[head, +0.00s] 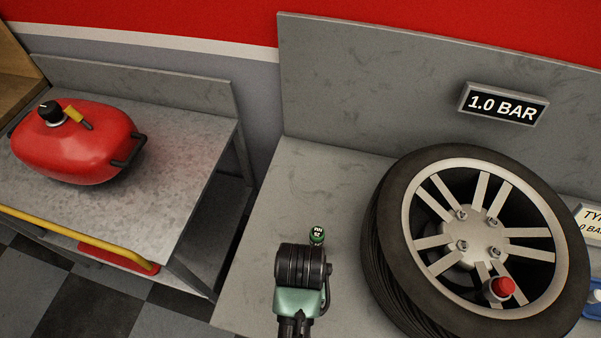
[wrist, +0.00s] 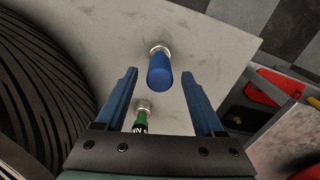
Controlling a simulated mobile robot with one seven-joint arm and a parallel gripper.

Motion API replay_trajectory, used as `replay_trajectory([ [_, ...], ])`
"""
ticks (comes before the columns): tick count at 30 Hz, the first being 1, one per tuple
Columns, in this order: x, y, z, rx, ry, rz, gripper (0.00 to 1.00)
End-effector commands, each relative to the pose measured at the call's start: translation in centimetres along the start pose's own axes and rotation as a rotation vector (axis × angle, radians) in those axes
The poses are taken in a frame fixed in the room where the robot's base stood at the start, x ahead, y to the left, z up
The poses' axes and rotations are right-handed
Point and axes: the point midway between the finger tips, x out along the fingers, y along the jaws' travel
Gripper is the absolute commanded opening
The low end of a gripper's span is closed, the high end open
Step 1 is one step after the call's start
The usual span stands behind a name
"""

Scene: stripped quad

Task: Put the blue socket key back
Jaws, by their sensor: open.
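The blue socket key (wrist: 160,73) shows in the wrist view with its blue end toward the camera and a silvery end at the grey bench top. My gripper (wrist: 160,77) is open, with one finger on each side of the blue key in that view and visible gaps between. I cannot tell whether the fingertips are level with it. In the head view my wrist hides the blue key and the fingers. A green, labelled key (wrist: 141,118) stands closer to the gripper's palm; its top (head: 317,236) shows just beyond my wrist in the head view.
A large wheel (head: 375,250) lies on the bench (head: 310,180) close to the right of my arm. A red-topped piece (head: 503,287) sits on it. A "1.0 BAR" display (head: 503,104) is on the back panel. A red can (head: 75,145) stands on the left table.

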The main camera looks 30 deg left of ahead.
Motion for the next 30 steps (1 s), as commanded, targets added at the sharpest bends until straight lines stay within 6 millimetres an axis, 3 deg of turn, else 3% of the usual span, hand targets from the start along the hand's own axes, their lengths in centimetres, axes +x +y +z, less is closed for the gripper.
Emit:
replay_trajectory([
  [3,-2.6,0.0,-0.1,0.002,0.005,-0.001,0.70],
  [9,-5.2,0.0,-0.1,0.001,0.001,0.000,0.70],
  [20,-5.8,0.0,-0.2,0.003,0.007,-0.001,0.70],
  [23,-7.1,0.2,-2.5,0.022,0.100,-0.004,0.70],
  [26,-10.8,1.1,-7.5,0.071,0.319,-0.001,0.70],
  [29,-17.8,3.4,-13.6,0.140,0.630,0.024,0.70],
  [30,-21.2,4.6,-15.6,0.167,0.761,0.042,0.70],
])
